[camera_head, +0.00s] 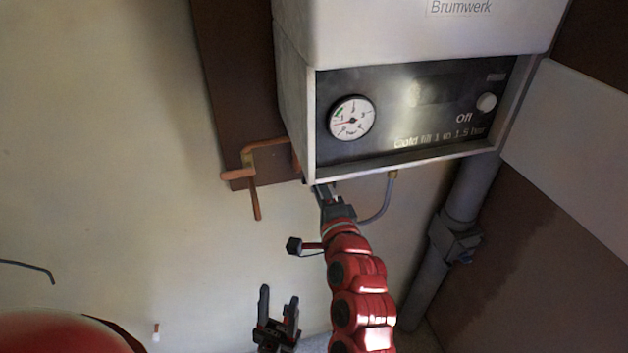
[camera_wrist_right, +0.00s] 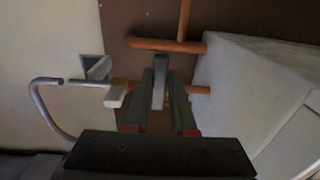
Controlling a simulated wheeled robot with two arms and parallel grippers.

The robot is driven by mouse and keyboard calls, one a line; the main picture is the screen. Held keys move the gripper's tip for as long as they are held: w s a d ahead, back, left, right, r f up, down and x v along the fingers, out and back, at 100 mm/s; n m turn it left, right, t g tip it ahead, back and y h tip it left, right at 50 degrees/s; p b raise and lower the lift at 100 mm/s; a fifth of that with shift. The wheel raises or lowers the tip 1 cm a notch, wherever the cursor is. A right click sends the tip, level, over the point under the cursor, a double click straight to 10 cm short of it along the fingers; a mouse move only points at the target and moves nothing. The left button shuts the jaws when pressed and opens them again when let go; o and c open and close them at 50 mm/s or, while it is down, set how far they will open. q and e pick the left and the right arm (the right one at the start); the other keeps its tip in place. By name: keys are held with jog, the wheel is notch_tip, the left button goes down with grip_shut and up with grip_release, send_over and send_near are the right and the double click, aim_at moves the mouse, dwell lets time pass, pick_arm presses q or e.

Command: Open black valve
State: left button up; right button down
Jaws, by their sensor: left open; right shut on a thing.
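My right gripper (camera_head: 322,192) reaches up under the front edge of the boiler (camera_head: 420,25), where the valves are hidden from the head view. In the right wrist view, its two dark fingers (camera_wrist_right: 163,92) are closed around a grey lever-like handle (camera_wrist_right: 158,75) in front of a copper pipe (camera_wrist_right: 165,45). A pale lever (camera_wrist_right: 115,97) and a dark flat piece (camera_wrist_right: 97,68) sit just left of the fingers. I cannot tell which part is the black valve. My left gripper (camera_head: 277,308) is open and empty, low in front of the wall, apart from the boiler.
A gauge (camera_head: 351,117) and a knob (camera_head: 487,102) are on the boiler's panel. Copper pipes (camera_head: 256,180) stick out at its left. A grey hose (camera_head: 378,207) hangs below it, also in the right wrist view (camera_wrist_right: 42,105). A thick grey pipe (camera_head: 470,190) stands at right.

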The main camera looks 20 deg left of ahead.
jog(key=m+p, duration=0.1)
jog(key=m, duration=0.1)
jog(key=r+m+p, duration=0.1)
jog(key=m+p, duration=0.1)
jog(key=m, duration=0.1)
jog(key=r+m+p, duration=0.1)
jog(key=m, duration=0.1)
jog(key=shift+w+d+r+m+p, duration=0.2)
jog(key=shift+m+p, duration=0.1)
jog(key=shift+m, duration=0.1)
jog(key=m+p, duration=0.1)
jog(key=m, duration=0.1)
jog(key=w+d+r+m+p, duration=0.1)
jog(key=m, duration=0.2)
jog(key=d+m+p, duration=0.1)
jog(key=m, duration=0.2)
jog(key=shift+w+r+p, duration=0.15)
jog(key=shift+r+p, duration=0.1)
jog(key=shift+p, duration=0.1)
